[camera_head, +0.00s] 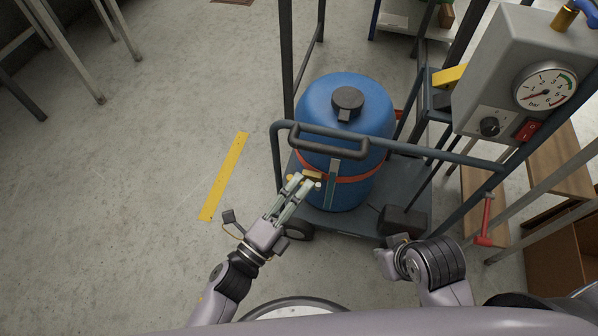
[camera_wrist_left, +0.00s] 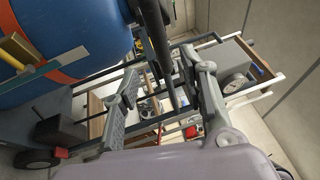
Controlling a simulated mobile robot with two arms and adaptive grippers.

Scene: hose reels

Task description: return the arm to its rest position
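My left gripper (camera_head: 303,182) reaches forward from the lower left, its fingers over the near side of a blue drum (camera_head: 347,100) on a cart. In the left wrist view, its two fingers (camera_wrist_left: 168,88) stand apart with a gap between them. A dark bar passes between them in the picture; whether it touches them I cannot tell. Nothing is clearly held. My right gripper (camera_head: 392,258) is near the bottom, right of centre, beside the cart; its fingers are not clear.
The cart's dark handle (camera_head: 328,141) and rails stand close to my left gripper. An orange strap rings the drum. A grey gauge box (camera_head: 535,75) is at the right. A yellow floor strip (camera_head: 224,177) lies left, with bare floor around it.

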